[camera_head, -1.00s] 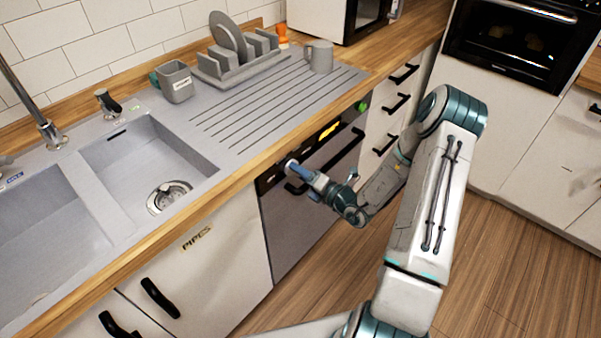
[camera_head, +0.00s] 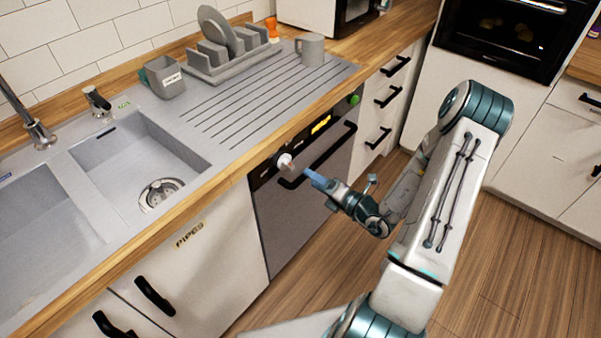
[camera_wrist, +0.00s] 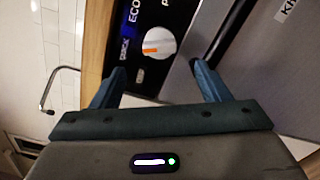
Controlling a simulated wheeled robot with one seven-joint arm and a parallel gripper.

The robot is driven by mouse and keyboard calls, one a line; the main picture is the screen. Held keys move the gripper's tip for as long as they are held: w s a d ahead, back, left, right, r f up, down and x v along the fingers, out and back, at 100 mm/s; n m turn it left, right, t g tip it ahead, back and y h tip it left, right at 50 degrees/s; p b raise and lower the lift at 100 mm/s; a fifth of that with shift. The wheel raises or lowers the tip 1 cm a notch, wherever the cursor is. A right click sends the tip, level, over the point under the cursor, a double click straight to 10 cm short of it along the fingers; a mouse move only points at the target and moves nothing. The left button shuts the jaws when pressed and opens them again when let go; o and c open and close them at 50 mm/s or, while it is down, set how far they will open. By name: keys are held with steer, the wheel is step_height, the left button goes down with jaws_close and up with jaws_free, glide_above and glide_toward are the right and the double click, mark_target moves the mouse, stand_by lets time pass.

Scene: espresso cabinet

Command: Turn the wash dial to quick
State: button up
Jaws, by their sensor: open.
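The wash dial (camera_head: 285,161) is a round white knob on the black control panel of the dishwasher under the counter. In the wrist view the dial (camera_wrist: 158,43) has an orange mark pointing left, toward a small bluish label (camera_wrist: 125,48) too blurred to read surely. An ECO label (camera_wrist: 135,14) is above it. My gripper (camera_head: 309,174) is open and empty, just right of the dial and apart from it. In the wrist view my gripper's (camera_wrist: 157,72) two blue fingers stand on either side, below the dial, not touching it.
The dishwasher handle (camera_head: 320,157) is a black bar close to my gripper. A yellow display (camera_head: 321,125) and a green button (camera_head: 355,99) are farther along the panel. The counter edge overhangs above. The floor in front is clear.

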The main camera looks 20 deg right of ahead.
steer(key=v, duration=0.5)
steer(key=shift+s+d, duration=0.2)
steer(key=shift+s, duration=0.15)
steer(key=s+a+r+n+g+p, duration=0.1)
steer(key=s+a+r+n+g, duration=0.6)
steer(key=n, duration=0.5)
steer(key=s+a+r+n+g, duration=0.35)
steer(key=a+n+g, duration=0.35)
steer(key=n, duration=0.4)
steer(key=s+d+r+n+t+h+p, duration=0.1)
steer(key=s+d+r+n+h, duration=0.1)
steer(key=r+n+h, duration=0.3)
steer(key=s+d+r+n+t+h, duration=0.1)
steer(key=s+d+r+n+h, duration=0.2)
steer(key=r+n, duration=0.4)
steer(key=d+n+h, duration=0.1)
steer(key=n+h, duration=0.1)
steer(key=n, duration=0.4)
steer(key=shift+s+r+n+h+p, duration=0.25)
steer(key=shift+s+n+h+p, duration=0.05)
steer(key=shift+p, duration=0.05)
steer(key=shift+a, duration=0.1)
